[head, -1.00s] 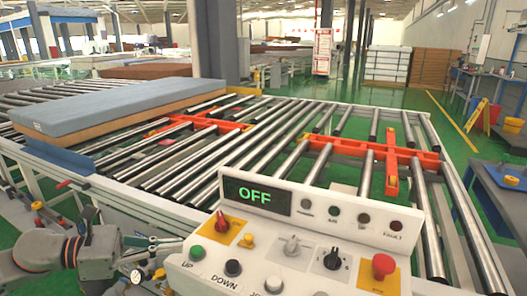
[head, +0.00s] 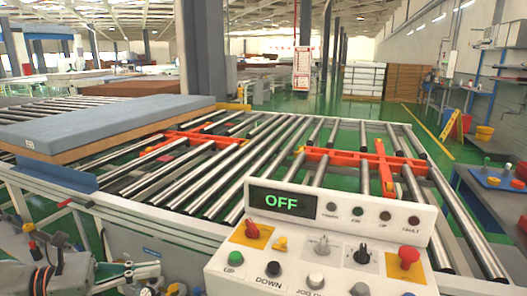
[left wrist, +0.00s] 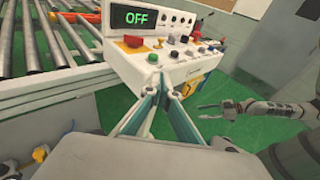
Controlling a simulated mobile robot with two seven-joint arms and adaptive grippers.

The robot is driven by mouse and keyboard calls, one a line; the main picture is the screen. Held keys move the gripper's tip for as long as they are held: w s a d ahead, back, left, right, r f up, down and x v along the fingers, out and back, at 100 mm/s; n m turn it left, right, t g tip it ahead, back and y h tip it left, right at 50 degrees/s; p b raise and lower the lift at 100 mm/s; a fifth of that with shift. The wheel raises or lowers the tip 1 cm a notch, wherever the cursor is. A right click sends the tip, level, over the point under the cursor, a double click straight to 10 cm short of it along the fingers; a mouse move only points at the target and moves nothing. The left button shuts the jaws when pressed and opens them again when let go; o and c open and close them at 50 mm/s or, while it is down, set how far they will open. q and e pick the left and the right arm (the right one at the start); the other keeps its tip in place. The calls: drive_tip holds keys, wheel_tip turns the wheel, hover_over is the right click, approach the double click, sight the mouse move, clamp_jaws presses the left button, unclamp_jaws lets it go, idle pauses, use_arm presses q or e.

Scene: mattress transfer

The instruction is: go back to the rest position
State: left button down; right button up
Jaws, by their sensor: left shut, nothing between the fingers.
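My left gripper (head: 152,272) is low at the left of the head view, left of a white control panel (head: 322,240). In the left wrist view (left wrist: 162,86) its fingertips come together with nothing between them, just in front of the panel's front face. The panel's display reads OFF, and it carries coloured buttons and knobs. My right gripper (left wrist: 208,112) shows in the left wrist view, right of the left fingers and over the green floor. It is too small to tell whether its fingers are apart. It is out of the head view.
A roller conveyor (head: 250,150) with orange transfer units (head: 362,159) lies behind the panel. A grey-blue mattress (head: 100,124) lies on its left part. A blue-topped workbench (head: 492,180) stands at the right. Green floor is open beyond the conveyor.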

use_arm(q)
wheel_tip(320, 180, down, 17)
drive_tip(key=d+n+t+y, duration=0.2)
drive_tip(key=n+t+y, duration=0.55)
drive_tip(key=n, duration=1.85)
drive_tip(key=s+d+f+n+g+y, duration=0.2)
drive_tip(key=s+f+n+g+y, duration=0.2)
drive_tip(key=s+f+n, duration=1.3)
wheel_tip(320, 180, down, 4)
drive_tip(key=shift+d+r+n, duration=0.2)
drive_tip(key=shift+n, duration=0.5)
drive_tip(key=shift+y, duration=0.25)
use_arm(e)
drive_tip(key=shift+w+d+r, duration=0.1)
drive_tip(key=shift+r, duration=0.05)
use_arm(q)
drive_tip(key=c, duration=2.8)
unclamp_jaws()
